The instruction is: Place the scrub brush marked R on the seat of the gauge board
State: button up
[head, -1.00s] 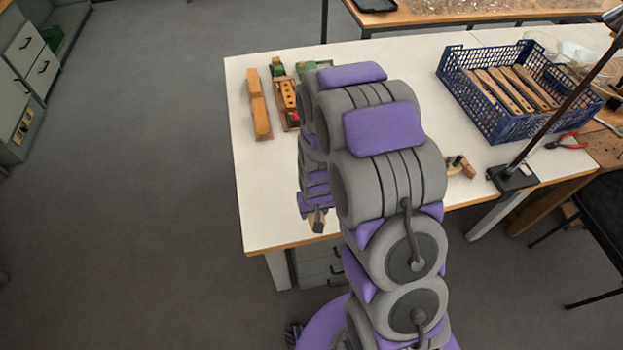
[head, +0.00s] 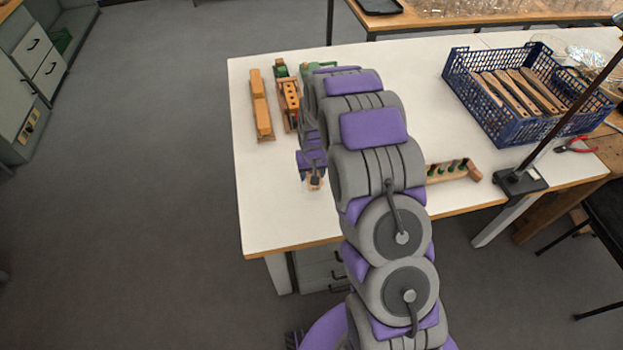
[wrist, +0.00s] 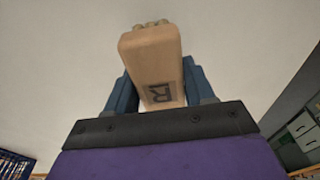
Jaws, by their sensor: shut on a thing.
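The scrub brush (wrist: 152,58) is a pale wooden block with a dark R mark on its face and light tufts at its far end. My gripper (wrist: 157,82) is shut on it, with a blue finger on each side. In the head view my gripper (head: 313,178) holds the brush above the left part of the white table; my arm hides much around it. The gauge board is not clearly identifiable; a long wooden board (head: 262,108) with a raised block lies at the back left, left of a drilled wooden block (head: 290,98).
The white table (head: 275,205) is bare at front left. A wooden rack with green pegs (head: 455,170) stands right of my arm. A blue crate (head: 480,105) of wooden handles is at the right, near a stand base (head: 518,183) and red pliers (head: 577,147).

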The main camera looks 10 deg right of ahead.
jog(key=shift+w+f, duration=0.1)
jog(key=shift+w, duration=0.1)
jog(key=f, duration=0.1)
jog(key=f+b, duration=0.1)
jog(key=f, duration=0.1)
jog(key=shift+a+f, duration=0.2)
jog(key=shift+f, duration=0.1)
jog(key=shift+r, duration=0.1)
jog(key=o, duration=1)
